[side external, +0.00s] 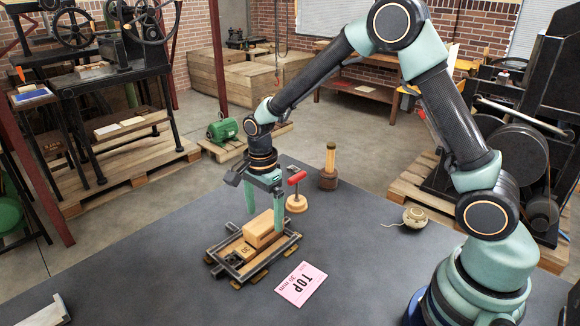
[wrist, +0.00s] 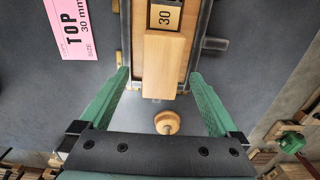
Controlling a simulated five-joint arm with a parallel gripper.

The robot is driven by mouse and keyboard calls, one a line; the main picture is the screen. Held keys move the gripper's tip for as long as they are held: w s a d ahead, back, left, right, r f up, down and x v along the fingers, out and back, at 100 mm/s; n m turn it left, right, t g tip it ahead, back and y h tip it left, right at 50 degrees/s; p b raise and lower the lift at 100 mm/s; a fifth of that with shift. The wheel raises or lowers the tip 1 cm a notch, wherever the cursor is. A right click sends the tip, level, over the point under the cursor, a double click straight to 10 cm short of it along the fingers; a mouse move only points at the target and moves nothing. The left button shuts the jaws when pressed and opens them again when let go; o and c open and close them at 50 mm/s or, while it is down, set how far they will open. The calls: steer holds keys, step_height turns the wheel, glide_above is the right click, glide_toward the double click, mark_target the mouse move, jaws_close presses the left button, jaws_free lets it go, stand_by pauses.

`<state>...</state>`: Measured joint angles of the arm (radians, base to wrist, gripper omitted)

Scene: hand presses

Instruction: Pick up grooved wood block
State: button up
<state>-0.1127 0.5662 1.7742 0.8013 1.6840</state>
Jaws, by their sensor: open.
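A pale wood block (side external: 263,229) lies on a dark-railed wooden frame (side external: 222,271) on the grey table; I take it as the grooved block, though its groove is not clear. In the wrist view the block (wrist: 166,62) sits between my finger lines, with a gap on each side. My gripper (side external: 264,208) is open and empty, pointing down over the block's far end. Its green fingers (wrist: 158,76) are spread wider than the block and do not appear to touch it. A piece marked 30 (wrist: 165,16) lies beside the block in the frame.
A pink card reading TOP 30 mm (side external: 301,284) lies in front of the frame. A red-handled tool with a round wooden base (side external: 296,203) and a wooden-handled tool (side external: 329,178) stand behind it. A string ball (side external: 415,218) is at right. The table's left front is mostly clear.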

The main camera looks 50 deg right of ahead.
mark_target(263, 222)
step_height(263, 222, down, 3)
steer(key=shift+a+f, duration=0.1)
steer(key=shift+f, duration=0.1)
steer(key=shift+w, duration=0.1)
jaws_close()
steer(key=shift+r, duration=0.15)
